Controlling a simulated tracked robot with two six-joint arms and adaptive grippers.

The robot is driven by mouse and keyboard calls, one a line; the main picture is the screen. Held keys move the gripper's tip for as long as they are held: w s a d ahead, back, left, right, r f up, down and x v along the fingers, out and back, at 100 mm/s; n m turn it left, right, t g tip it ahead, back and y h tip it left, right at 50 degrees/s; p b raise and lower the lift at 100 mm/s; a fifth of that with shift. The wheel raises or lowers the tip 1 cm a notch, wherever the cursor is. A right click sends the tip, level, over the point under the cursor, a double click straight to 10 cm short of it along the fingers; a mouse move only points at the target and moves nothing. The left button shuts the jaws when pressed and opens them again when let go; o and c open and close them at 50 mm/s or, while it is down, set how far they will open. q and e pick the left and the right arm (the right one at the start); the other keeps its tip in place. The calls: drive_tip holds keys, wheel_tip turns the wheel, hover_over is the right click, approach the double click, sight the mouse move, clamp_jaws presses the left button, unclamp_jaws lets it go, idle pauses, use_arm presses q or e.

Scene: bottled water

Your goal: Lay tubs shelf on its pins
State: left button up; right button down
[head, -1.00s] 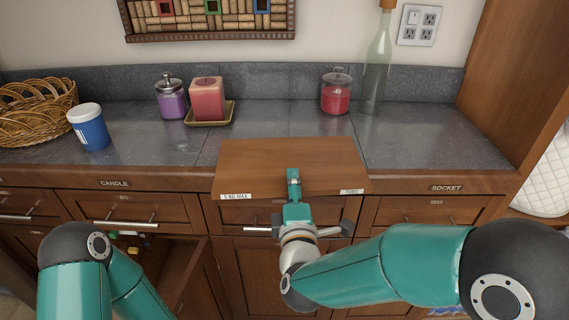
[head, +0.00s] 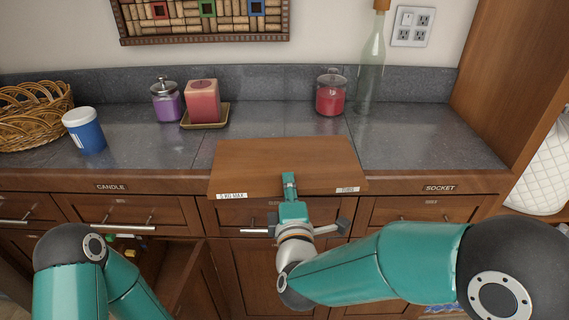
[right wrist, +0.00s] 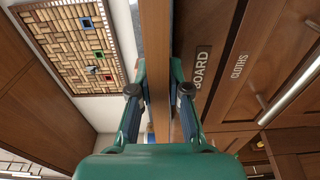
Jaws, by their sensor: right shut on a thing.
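The tubs shelf is a flat brown wooden board (head: 255,160) with white labels on its front edge, "5 KG MAX" at left and "TUBS" at right. It is held in front of the counter's front edge in the head view, overlapping the countertop in the picture. My right gripper (head: 289,182) is shut on the middle of its front edge. In the right wrist view the board (right wrist: 156,45) stands edge-on between the two fingers of the right gripper (right wrist: 159,85). My left arm shows at lower left, but its gripper is out of view. No shelf pins are visible.
A cabinet (head: 180,268) below left stands open with small items inside. A wooden side panel (head: 515,75) bounds the right.

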drive_tip(key=shift+r+p, duration=0.5)
drive_tip(key=shift+r, duration=0.35)
drive_tip(key=s, duration=1.2)
drive_tip(key=shift+d+b, duration=0.4)
drive_tip(key=shift+b, duration=0.05)
